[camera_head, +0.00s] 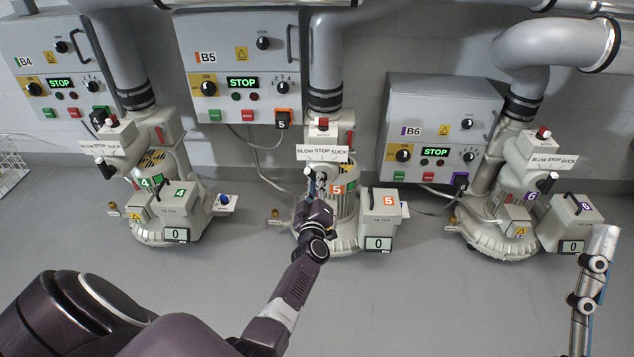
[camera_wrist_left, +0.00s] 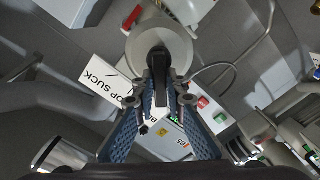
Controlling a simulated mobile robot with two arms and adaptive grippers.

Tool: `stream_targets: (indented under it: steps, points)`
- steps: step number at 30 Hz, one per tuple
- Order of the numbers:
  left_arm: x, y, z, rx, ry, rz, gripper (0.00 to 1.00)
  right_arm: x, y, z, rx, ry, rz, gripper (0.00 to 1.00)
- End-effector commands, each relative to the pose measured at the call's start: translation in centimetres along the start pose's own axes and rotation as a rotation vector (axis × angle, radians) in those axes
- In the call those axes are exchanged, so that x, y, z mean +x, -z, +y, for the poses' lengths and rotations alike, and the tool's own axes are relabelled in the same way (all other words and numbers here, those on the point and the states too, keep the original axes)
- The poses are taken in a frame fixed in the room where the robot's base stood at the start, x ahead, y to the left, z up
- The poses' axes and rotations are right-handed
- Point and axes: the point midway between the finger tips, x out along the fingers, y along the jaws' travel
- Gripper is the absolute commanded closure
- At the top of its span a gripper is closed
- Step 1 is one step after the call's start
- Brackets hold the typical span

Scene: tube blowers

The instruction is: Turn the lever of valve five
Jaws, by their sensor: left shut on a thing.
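Valve five belongs to the middle blower, marked with orange 5 labels (camera_head: 389,201). Its white BLOW STOP SUCK plate (camera_head: 322,154) faces me in the head view. My left gripper (camera_head: 317,186) reaches up to the valve just below this plate and hides much of the lever. In the left wrist view, the black lever (camera_wrist_left: 159,66) stands on a round pale hub (camera_wrist_left: 178,50). The blue-padded fingers of my left gripper (camera_wrist_left: 162,84) are closed around the lever from both sides. The plate shows at the left of that view. My right gripper is not recognisable.
Control box B5 (camera_head: 222,60) on the wall reads STOP. Blower four (camera_head: 170,212) stands to the left and blower six (camera_head: 500,235) to the right. A jointed grey rod (camera_head: 592,262) rises at the lower right; I cannot tell what it is. The floor in front is clear.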

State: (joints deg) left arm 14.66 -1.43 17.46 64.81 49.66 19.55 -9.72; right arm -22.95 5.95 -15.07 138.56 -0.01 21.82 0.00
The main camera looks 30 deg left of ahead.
Motion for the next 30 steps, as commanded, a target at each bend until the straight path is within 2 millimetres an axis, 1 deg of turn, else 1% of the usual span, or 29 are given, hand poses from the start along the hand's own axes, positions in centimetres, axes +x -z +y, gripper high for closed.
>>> stream_targets:
  steps: [1, 14, 15, 19, 20, 30]
  points:
    - [0.35, 0.66, 0.33, -0.007, -0.006, 0.012, 1.00, 0.04, 0.16, -0.04, 0.001, 0.001, 0.007, 0.52]
    - [0.39, 0.78, 0.35, -0.018, -0.006, 0.014, 1.00, 0.07, 0.22, -0.06, 0.001, 0.002, 0.011, 0.52]
    - [0.40, 0.79, 0.36, -0.017, -0.006, 0.014, 0.86, 0.07, 0.21, -0.06, 0.001, 0.002, 0.010, 0.52]
    - [0.39, 0.79, 0.35, -0.017, -0.006, 0.014, 0.72, 0.06, 0.17, -0.05, 0.001, 0.002, 0.009, 0.52]
    - [0.38, 0.78, 0.34, -0.017, -0.006, 0.014, 0.71, 0.06, 0.16, -0.05, 0.000, 0.001, 0.009, 0.52]
    - [0.16, 0.36, 0.12, -0.016, -0.002, 0.007, 0.71, 0.03, 0.04, 0.03, -0.002, 0.002, 0.005, 0.52]
